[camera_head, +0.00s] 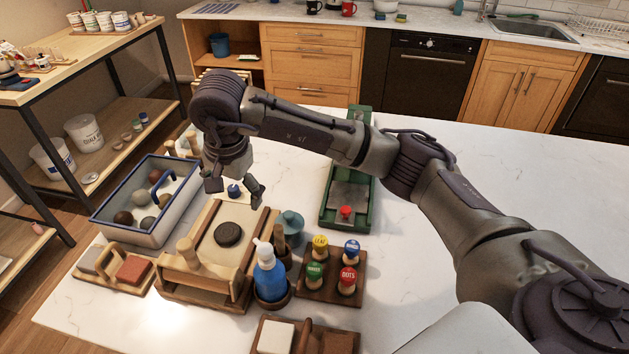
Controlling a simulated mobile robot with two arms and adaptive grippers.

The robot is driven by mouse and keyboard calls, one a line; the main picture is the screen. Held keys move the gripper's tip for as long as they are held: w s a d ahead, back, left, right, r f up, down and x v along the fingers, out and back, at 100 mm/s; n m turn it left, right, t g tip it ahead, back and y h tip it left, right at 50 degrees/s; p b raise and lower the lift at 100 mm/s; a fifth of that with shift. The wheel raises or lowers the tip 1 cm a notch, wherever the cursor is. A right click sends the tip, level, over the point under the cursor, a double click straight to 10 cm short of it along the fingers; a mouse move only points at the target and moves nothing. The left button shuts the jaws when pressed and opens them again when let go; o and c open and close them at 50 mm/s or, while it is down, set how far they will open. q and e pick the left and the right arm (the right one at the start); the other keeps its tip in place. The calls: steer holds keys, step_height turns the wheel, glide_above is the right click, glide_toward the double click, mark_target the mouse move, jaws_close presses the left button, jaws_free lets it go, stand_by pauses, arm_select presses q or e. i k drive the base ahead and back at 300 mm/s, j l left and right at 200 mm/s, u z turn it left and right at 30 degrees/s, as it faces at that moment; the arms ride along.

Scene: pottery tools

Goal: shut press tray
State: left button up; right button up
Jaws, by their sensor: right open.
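A green press-like device (328,212) lies on the white counter right of centre, with a grey plate and a red knob (346,212) at its near end. My right arm crosses over its middle and hides part of it. A wooden frame (203,290) with a pale board, a dark round disc (228,234) and an upright wooden handle stands left of it. I cannot tell for sure which one is the press tray. My right gripper (235,192) is open and empty, above the far end of the wooden frame, by a small blue knob. My left gripper is out of view.
A blue-rimmed bin (120,233) with several balls stands at the left. A blue bottle (270,275) and a wooden block of several coloured stamps (322,288) are near the front. A sponge holder (84,276) is at front left. The counter's right side is clear beyond my arm.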

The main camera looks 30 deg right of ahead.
mark_target(349, 199)
steer(key=z, duration=1.2)
